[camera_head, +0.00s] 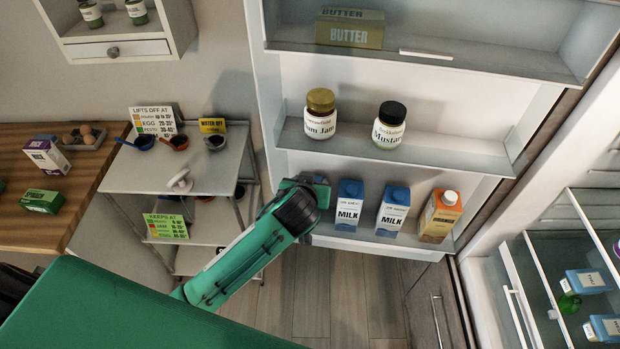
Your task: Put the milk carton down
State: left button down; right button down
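Two blue-and-white milk cartons stand upright in the bottom shelf of the open fridge door: the left milk carton (348,207) and the right milk carton (393,212). My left gripper (322,191) is at the left side of the left milk carton, near its upper half. Its fingers are mostly hidden behind its dark wrist, so I cannot tell whether they grip the carton or only sit beside it. The left carton looks level with its neighbour. My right gripper is not in view.
An orange carton (440,216) stands right of the milk cartons. The door shelf above holds a jam jar (320,114) and a mustard jar (389,125). A butter box (350,28) is higher up. A grey side table (200,165) stands left of the door.

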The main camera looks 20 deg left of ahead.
pick_arm(q)
jog(key=shift+w, duration=0.1)
jog(key=shift+f, duration=0.1)
jog(key=c, duration=0.5)
grip_release()
jog(key=b+v, duration=0.2)
jog(key=v, duration=1)
